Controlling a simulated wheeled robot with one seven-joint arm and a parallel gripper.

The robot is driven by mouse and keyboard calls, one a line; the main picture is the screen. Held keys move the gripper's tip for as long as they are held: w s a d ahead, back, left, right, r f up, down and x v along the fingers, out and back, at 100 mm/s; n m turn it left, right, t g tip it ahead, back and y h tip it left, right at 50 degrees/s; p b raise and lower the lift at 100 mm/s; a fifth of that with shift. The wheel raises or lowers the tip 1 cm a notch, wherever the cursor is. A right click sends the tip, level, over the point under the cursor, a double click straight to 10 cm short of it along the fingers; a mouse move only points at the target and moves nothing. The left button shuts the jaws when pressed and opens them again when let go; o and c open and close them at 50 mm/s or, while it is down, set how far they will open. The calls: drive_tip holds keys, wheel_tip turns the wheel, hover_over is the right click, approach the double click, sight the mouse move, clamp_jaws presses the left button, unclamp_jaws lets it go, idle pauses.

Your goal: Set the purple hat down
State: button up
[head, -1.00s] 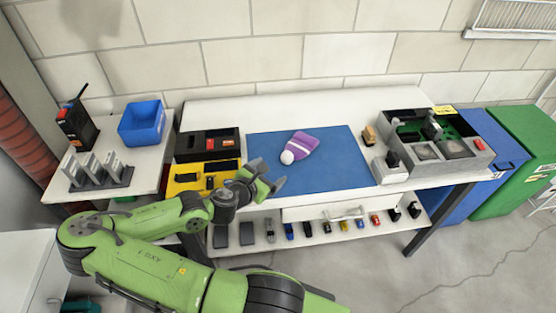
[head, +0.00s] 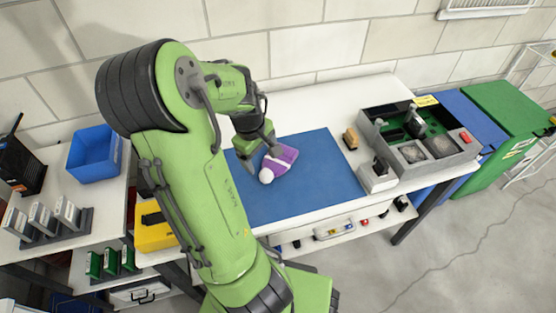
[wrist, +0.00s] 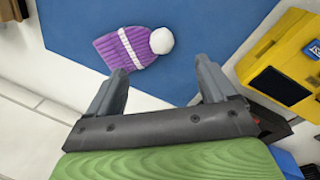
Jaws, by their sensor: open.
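The purple hat (head: 282,159) has a white stripe and a white pompom. It lies flat on the blue mat (head: 310,186) on the white table. In the wrist view the hat (wrist: 122,47) is beyond the fingertips, ahead and to the left, with its pompom between the two finger lines. My gripper (head: 262,160) is above the left part of the mat, close to the hat in the head view. In the wrist view my gripper (wrist: 163,70) has its two fingers spread wide with nothing between them.
A yellow case (head: 153,232) stands left of the mat, and a blue bin (head: 95,155) is further left. A grey tray with compartments (head: 425,145) and a small tan block (head: 351,138) are on the right. Much of the mat is bare.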

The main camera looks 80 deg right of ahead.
sight(267, 170)
drive_tip(key=f+b, duration=0.1)
drive_tip(key=f, duration=0.2)
drive_tip(key=d+f+b, duration=0.1)
drive_tip(key=f, duration=0.2)
drive_tip(key=s+d+f+b, duration=0.1)
drive_tip(key=f+b, duration=0.1)
drive_tip(key=f, duration=0.2)
drive_tip(key=shift+c, duration=0.4)
drive_tip(key=c, duration=1.2)
drive_tip(key=shift+r+p, duration=0.3)
drive_tip(key=shift+r, duration=0.1)
drive_tip(key=shift+c, duration=0.6)
wheel_tip(267, 170, up, 9)
drive_tip(key=p, duration=0.3)
drive_tip(key=shift+r+p, duration=0.15)
drive_tip(key=shift+p, duration=0.2)
clamp_jaws()
